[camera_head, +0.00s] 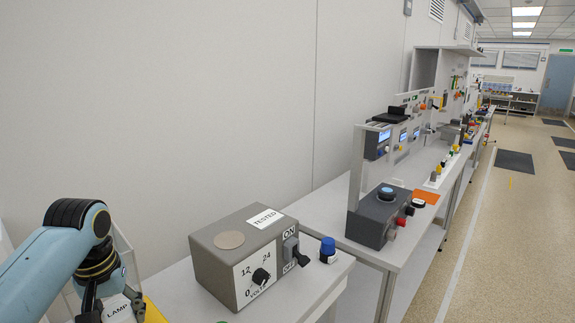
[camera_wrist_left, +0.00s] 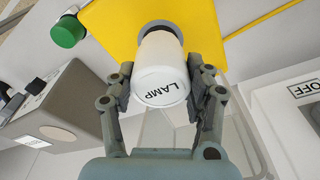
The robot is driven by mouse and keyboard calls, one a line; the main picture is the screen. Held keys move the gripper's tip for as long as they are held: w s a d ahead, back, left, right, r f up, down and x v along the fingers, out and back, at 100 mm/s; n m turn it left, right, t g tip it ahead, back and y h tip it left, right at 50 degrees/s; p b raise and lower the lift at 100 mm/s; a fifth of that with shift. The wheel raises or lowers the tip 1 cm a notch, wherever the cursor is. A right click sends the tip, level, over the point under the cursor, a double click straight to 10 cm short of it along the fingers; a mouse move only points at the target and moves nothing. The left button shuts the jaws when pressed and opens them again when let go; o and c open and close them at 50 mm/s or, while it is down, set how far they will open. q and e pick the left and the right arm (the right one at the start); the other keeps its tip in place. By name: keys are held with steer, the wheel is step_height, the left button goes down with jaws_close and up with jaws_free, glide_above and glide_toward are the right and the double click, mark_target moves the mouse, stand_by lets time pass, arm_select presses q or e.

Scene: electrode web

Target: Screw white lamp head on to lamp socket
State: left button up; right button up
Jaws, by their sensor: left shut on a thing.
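The white lamp head (camera_wrist_left: 160,75), marked LAMP on its end, is between the fingers of my left gripper (camera_wrist_left: 160,88) in the left wrist view. The gripper is shut on its sides. A dark grey round socket (camera_wrist_left: 157,27) shows at the far end of the lamp head, on a yellow panel (camera_wrist_left: 112,22). The lamp head covers most of the socket, so I cannot tell whether the thread is engaged. In the head view my left gripper (camera_head: 113,305) is at the bottom left, partly cut off, beside the yellow panel (camera_head: 153,312). My right gripper is not in view.
A grey box (camera_head: 235,255) with a dial and an ON/OFF switch stands on the bench right of my left arm. A blue knob (camera_head: 327,248) sits beside it. A green knob (camera_wrist_left: 68,31) is at the yellow panel's left. Another bench (camera_head: 335,215) with devices extends behind.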

arm_select(q)
steer(key=shift+s+f, duration=0.1)
steer(key=shift+f, duration=0.05)
steer(key=m, duration=0.6)
steer(key=shift+h, duration=0.3)
steer(key=o, duration=0.9)
